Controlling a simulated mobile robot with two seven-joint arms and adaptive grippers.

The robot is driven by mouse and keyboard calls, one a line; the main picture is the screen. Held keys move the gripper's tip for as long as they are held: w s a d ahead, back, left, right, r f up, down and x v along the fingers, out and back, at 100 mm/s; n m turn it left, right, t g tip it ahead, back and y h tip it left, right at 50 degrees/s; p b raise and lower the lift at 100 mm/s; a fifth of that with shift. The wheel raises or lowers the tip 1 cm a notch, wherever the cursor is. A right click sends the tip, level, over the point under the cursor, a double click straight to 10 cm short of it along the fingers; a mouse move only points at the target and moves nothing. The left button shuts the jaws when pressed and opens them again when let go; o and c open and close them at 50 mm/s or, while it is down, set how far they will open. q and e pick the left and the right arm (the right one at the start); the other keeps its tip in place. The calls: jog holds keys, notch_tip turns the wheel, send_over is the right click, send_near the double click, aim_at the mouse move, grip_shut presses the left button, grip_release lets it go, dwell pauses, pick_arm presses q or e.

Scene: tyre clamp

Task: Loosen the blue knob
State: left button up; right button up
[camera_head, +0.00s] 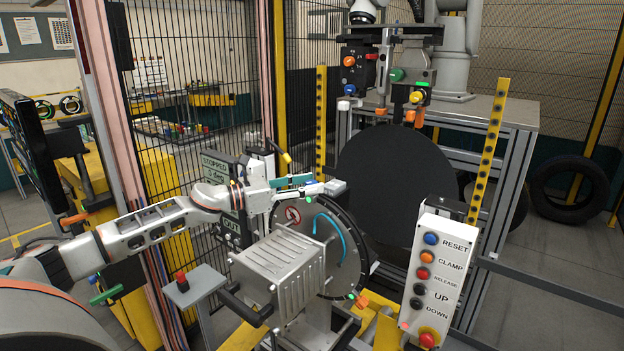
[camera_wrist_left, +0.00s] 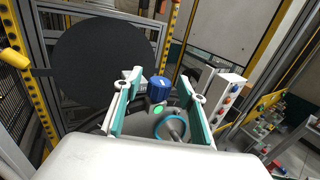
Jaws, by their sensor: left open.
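The blue knob (camera_wrist_left: 157,88) shows in the left wrist view, with a pale mark on its top. It lies between the fingertips of my left gripper in that picture, with space visible on both sides. I do not make it out in the head view, where the gripper may hide it. My left gripper (camera_head: 316,184) reaches in from the left, over the upper part of the round tyre clamp plate (camera_head: 292,214). Its teal-padded fingers are spread and hold nothing. The depth gap between fingertips and knob is hard to judge. My right gripper is not in view.
A white button panel (camera_head: 437,269) stands to the right. A ribbed metal housing (camera_head: 277,262) sits below the gripper. A large black disc (camera_head: 395,188) stands behind the clamp. A small red-button post (camera_head: 194,284) and dark mesh fencing stand left of the clamp.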

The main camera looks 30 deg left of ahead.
pick_arm(q)
jog(key=shift+w+d, duration=0.35)
jog(key=shift+w, duration=0.15)
jog(key=c, duration=1.2)
jog(key=shift+o, duration=0.2)
